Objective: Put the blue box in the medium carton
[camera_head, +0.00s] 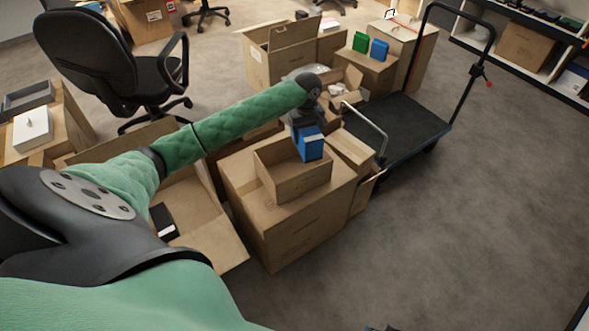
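A blue box (310,148) with a pale top hangs upright below my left gripper (308,128), which appears shut on it. The fingertips are mostly hidden. The box is over the back right part of an open-topped carton (300,190), and its lower part overlaps the carton's opening. I cannot tell whether it touches the inside. This open carton, probably the medium one, stands on a larger closed carton (305,235). My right gripper is not in view.
Another blue box (379,49) and a green box (360,42) stand on a carton at the back. A black platform trolley (400,125) is to the right. An open carton (205,215) lies left, under my arm. The floor at right is clear.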

